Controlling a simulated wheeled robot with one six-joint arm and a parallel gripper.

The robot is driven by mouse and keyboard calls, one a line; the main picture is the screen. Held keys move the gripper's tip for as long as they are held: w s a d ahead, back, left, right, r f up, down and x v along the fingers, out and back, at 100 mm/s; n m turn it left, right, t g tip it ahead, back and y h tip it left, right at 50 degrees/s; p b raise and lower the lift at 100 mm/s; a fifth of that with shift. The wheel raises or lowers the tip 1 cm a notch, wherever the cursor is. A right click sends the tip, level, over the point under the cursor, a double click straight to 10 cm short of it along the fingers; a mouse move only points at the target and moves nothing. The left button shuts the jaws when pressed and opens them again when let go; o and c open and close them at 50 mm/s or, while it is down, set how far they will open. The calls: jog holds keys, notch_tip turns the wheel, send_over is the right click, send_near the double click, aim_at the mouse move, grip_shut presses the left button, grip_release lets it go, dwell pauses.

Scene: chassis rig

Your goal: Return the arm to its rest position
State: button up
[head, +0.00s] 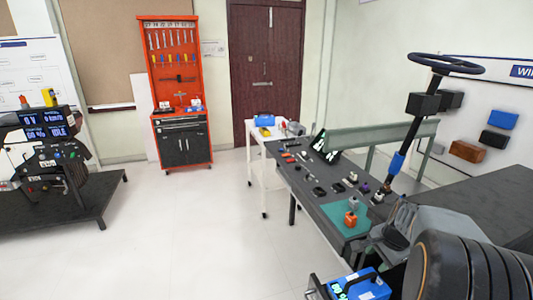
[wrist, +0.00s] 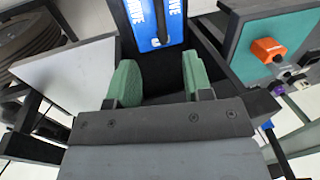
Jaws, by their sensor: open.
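My gripper (wrist: 158,82) shows in the wrist view with its two green finger pads spread wide apart. Nothing is held between them; a dark surface shows through the gap. Beyond the fingertips is a blue box with white lettering (wrist: 158,22), apart from the pads as far as I can tell. The blue box also shows at the bottom of the head view (head: 358,287). I cannot make out my fingertips in the head view.
A dark workbench (head: 300,180) with small parts and a green mat (head: 335,213) stands right of centre. An orange part (head: 350,219) sits on the mat. A steering wheel on a column (head: 446,64) rises at right. A red tool cabinet (head: 180,120) stands behind; the left-centre floor is clear.

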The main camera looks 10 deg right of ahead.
jog(key=s+a+r+n+p, duration=0.1)
jog(key=s+a+r+n, duration=0.2)
jog(key=a+n, duration=0.2)
jog(key=s+a+r+n+p, duration=0.1)
jog(key=s+a+r+n, duration=0.1)
jog(key=a+n, duration=0.3)
jog(key=s+a+r+n+t+p, duration=0.1)
jog(key=s+a+r+n+p, duration=0.1)
jog(key=a, duration=0.9)
jog(key=s+r+n, duration=0.1)
jog(key=s+n, duration=0.1)
jog(key=n, duration=0.1)
jog(key=shift+s+a+r+n, duration=0.15)
jog(key=shift+s+r+n, duration=0.05)
jog(key=shift+r+n, duration=0.2)
